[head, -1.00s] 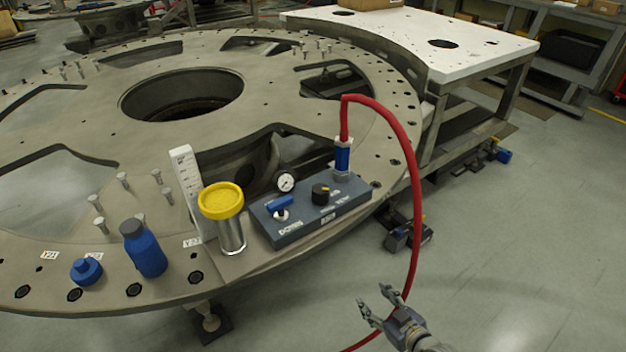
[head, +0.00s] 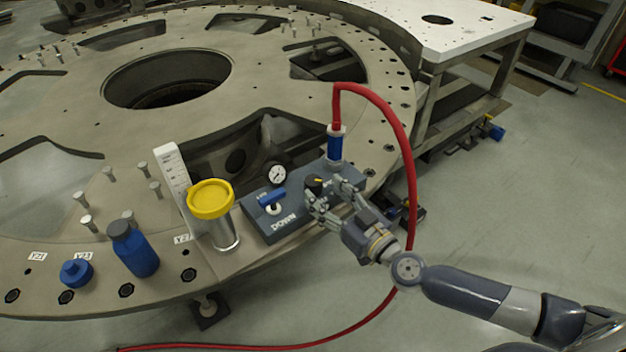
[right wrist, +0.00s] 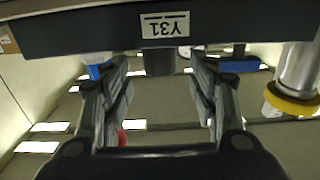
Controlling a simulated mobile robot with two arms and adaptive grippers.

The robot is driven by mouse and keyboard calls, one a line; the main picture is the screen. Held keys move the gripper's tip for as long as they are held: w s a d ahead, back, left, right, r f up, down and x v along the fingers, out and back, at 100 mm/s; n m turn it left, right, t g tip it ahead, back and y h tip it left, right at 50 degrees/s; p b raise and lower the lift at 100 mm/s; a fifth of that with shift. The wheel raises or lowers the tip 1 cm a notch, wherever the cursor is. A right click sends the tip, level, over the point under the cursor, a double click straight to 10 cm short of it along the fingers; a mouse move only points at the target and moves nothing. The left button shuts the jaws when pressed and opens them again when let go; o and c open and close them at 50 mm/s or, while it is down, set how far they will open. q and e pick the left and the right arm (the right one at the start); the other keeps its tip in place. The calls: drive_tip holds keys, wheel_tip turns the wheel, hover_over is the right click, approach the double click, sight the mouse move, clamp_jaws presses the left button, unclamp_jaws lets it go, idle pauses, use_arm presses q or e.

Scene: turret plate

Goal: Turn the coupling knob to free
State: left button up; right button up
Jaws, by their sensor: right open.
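The coupling knob (head: 315,181) is black with a yellow pointer mark on top and sits on the grey control box (head: 262,222). My right gripper (head: 325,190) is at the box's front right, open, with its fingers spread about the knob. In the right wrist view, which is upside down, the dark knob (right wrist: 160,62) shows between the two open fingers (right wrist: 160,85). I cannot tell whether they touch it. The lettering beside the knob is mostly hidden by the gripper. My left gripper is not in view.
A blue lever (head: 271,197), a gauge (head: 277,174) and a blue coupling (head: 335,147) with a red hose (head: 408,150) are close by. A yellow-lidded cylinder (head: 211,198), blue bottle (head: 136,253) and blue cap (head: 76,272) stand left on the round plate (head: 60,215).

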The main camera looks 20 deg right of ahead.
sight(319, 188)
drive_tip(key=x, duration=0.5)
drive_tip(key=shift+w, duration=0.1)
drive_tip(key=c, duration=1.1)
